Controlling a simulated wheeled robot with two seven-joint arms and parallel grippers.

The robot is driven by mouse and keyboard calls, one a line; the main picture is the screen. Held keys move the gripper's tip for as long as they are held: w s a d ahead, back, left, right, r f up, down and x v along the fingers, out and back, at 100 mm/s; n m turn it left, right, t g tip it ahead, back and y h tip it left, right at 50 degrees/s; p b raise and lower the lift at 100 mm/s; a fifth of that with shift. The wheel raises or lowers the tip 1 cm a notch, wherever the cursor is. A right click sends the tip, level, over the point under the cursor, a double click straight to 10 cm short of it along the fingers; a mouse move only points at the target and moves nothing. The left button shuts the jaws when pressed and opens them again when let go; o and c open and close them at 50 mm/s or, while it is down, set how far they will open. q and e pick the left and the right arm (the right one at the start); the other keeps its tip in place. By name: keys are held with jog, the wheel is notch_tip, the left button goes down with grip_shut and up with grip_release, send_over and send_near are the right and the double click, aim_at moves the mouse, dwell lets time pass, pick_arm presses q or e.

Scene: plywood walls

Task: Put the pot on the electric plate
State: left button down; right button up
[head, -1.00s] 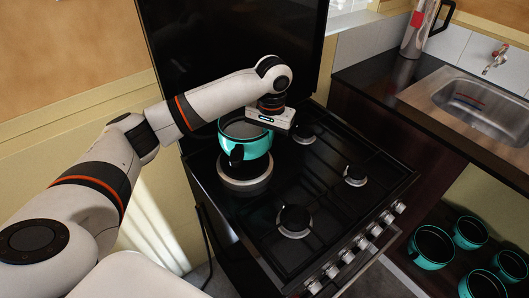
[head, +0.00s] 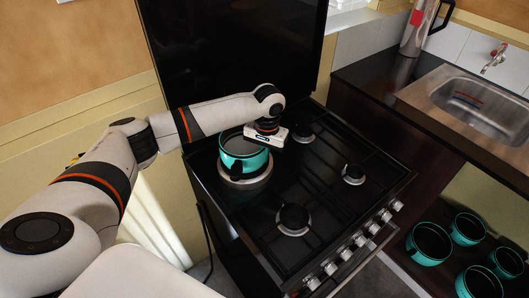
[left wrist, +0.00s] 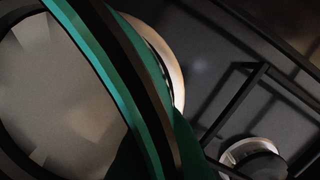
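The teal pot (head: 245,160) is at the back left of the black stove, its dark handle toward the camera. The round silver electric plate (head: 246,185) shows below the pot's near side. The pot looks upright over it, but I cannot tell if its bottom touches fully. My left gripper (head: 264,137) is at the pot's right rim and appears shut on it; its fingertips are hidden. In the left wrist view the pot's teal wall (left wrist: 95,60) fills the left, with the plate's pale edge (left wrist: 172,65) behind it. My right gripper is not in view.
The stove (head: 330,215) has several burners with black grates, and knobs along its front. A dark raised lid (head: 235,50) stands behind. To the right are a counter with a steel sink (head: 470,105), a kettle (head: 420,28) and several teal pots (head: 430,243) on a lower shelf.

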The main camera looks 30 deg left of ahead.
pick_arm(q)
jog(key=c, duration=1.7)
grip_release()
jog(key=shift+r, duration=0.1)
jog(key=r, duration=0.8)
jog(key=r+b, duration=0.1)
jog(key=r, duration=0.3)
jog(key=shift+d, duration=0.35)
